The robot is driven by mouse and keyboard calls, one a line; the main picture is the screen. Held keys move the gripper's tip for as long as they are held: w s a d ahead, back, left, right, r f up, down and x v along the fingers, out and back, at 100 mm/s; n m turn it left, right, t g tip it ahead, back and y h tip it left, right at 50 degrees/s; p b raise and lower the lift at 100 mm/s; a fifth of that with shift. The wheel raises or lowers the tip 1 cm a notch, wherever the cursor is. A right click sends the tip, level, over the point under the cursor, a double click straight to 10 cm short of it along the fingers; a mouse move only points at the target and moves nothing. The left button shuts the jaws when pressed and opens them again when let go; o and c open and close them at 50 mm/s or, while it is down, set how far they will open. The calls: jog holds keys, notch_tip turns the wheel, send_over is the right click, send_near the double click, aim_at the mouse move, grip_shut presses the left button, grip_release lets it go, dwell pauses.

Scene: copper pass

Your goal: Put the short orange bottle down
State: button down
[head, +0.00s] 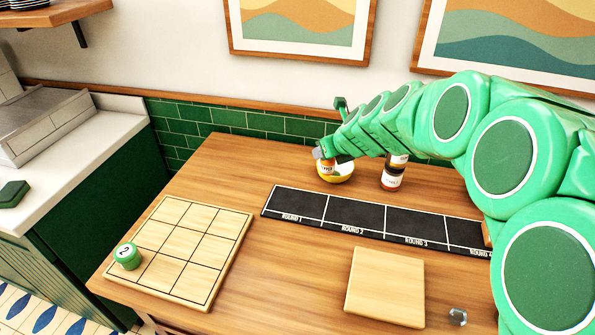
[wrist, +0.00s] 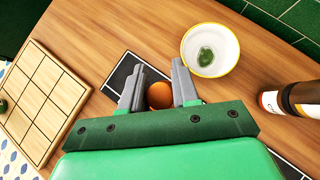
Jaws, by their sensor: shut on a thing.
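My gripper (head: 324,158) is at the far side of the wooden table and is shut on the short orange bottle (head: 327,169). In the wrist view, the bottle's round orange top (wrist: 159,95) shows between the two grey fingers (wrist: 157,90). My gripper and arm hide part of the bottle in the head view. I cannot tell whether its base touches the table.
A yellow-rimmed bowl (wrist: 211,71) with something green inside stands beside the held bottle. A black round strip (head: 355,217), a wooden grid board (head: 185,240) with a green "2" piece (head: 127,256), and a plain board (head: 385,287) lie nearer.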

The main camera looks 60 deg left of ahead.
jog(key=s+a, duration=0.4)
jog(key=shift+w+a+f, duration=0.85)
jog(key=shift+a+f, duration=0.75)
jog(key=shift+a, duration=0.65)
jog(key=shift+w+a+f, duration=0.8)
jog(key=shift+a+f, duration=0.8)
jog(key=shift+a, duration=0.65)
jog(key=shift+w+a+f, duration=0.85)
jog(key=shift+a+f, duration=0.75)
jog(key=shift+a, duration=0.65)
jog(key=shift+f, duration=1.55)
jog(key=c, duration=0.8)
grip_release()
jog(key=shift+f, duration=0.15)
